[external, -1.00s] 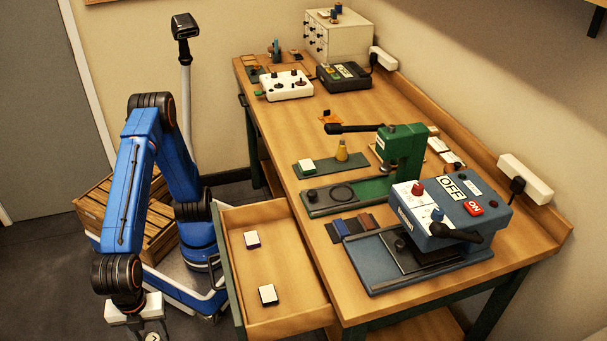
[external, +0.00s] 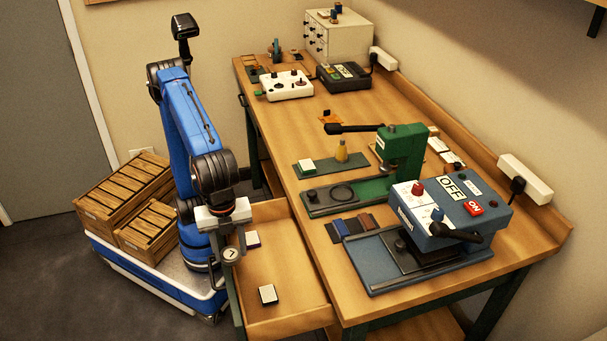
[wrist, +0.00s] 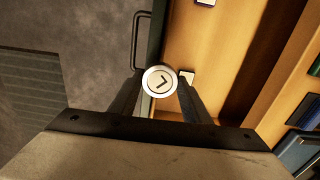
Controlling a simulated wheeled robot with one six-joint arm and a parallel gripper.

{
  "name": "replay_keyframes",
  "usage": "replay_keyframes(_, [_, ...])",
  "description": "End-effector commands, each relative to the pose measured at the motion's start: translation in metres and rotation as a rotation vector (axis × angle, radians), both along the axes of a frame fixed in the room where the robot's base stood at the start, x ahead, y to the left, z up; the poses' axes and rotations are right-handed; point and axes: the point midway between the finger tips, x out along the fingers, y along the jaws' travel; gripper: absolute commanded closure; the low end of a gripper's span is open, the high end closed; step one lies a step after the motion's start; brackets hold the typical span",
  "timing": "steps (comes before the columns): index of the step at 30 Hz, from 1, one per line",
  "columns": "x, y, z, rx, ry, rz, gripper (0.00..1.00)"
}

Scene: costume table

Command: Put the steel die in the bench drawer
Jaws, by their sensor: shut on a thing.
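The steel die is a small round silvery disc (wrist: 160,81) with a dark angular mark on its face. It also shows in the external view (external: 230,253). My gripper (external: 228,250) is shut on it, with a finger on each side in the wrist view (wrist: 158,88). The bench drawer (external: 280,310) is pulled open at the bench's near left. My gripper holds the die over or just beside the drawer's left front edge; the exact height is hard to tell.
Two white-topped blocks lie in the drawer, one near the back (external: 253,239) and one near the front (external: 268,294). The drawer floor between them is bare. A green press (external: 400,155) and a blue machine marked OFF (external: 450,210) stand on the bench (external: 385,95).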

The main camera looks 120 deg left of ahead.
Motion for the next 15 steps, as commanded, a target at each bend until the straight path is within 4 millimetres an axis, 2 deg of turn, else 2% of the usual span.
replay_keyframes(1, [0.005,0.017,0.001,-0.001,-0.001,0.047,0.88])
replay_keyframes(6, [0.013,0.063,-0.009,0.000,0.001,0.292,0.88])
replay_keyframes(9, [0.014,0.078,-0.019,-0.001,0.001,0.448,0.88])
replay_keyframes(15, [0.013,0.093,-0.036,0.000,0.002,0.671,0.88])
